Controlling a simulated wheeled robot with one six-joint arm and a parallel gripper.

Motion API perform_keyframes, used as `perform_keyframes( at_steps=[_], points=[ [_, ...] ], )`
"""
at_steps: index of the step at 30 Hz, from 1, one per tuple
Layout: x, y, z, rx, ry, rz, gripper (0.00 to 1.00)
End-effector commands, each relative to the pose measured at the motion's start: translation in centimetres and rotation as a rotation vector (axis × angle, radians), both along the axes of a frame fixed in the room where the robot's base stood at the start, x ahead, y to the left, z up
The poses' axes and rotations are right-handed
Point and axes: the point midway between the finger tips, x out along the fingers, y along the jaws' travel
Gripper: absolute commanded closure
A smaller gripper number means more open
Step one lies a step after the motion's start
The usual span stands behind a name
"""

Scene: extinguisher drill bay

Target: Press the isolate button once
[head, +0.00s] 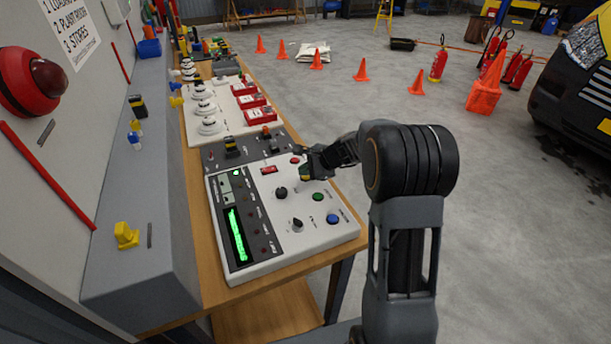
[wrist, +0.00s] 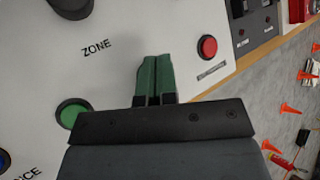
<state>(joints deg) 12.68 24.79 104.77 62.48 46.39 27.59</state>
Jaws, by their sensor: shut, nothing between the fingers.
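A white control panel (head: 262,259) lies on the wooden bench. It has a red button (head: 295,160), a green button (head: 318,197) and a blue button (head: 333,218) along its right side. The wrist view shows the red button (wrist: 207,47) with a small grey label I cannot read, and the green button (wrist: 72,113). No legible label reads "isolate". My gripper (head: 305,178) is over the panel between the red and green buttons. In the wrist view its green fingers (wrist: 155,62) are together and empty, apart from the red button. Their height above the panel is unclear.
Black knobs (head: 281,193) and a green-lit display (head: 237,235) are on the panel. A dark switch module (head: 230,148) adjoins its far edge, with white detectors and red call points (head: 244,89) beyond. A grey ledge (head: 140,280) runs along the left. Open floor lies right.

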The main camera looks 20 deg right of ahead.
Motion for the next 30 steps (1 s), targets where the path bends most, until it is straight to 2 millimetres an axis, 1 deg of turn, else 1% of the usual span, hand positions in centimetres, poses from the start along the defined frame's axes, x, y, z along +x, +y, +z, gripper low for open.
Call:
perform_keyframes(
  at_steps=[1,4,16,20,23,30],
  points=[
    [0.0,0.0,0.5,0.0,-0.001,0.0,1.0],
    [0.0,0.0,1.0,0.0,-0.001,0.0,1.0],
    [0.0,0.0,1.1,0.0,-0.001,0.0,1.0],
    [0.0,0.0,1.5,0.0,-0.001,0.0,1.0],
    [0.0,0.0,2.2,0.0,-0.001,0.0,1.0],
    [0.0,0.0,4.6,0.0,-0.001,0.0,1.0]
  ],
)
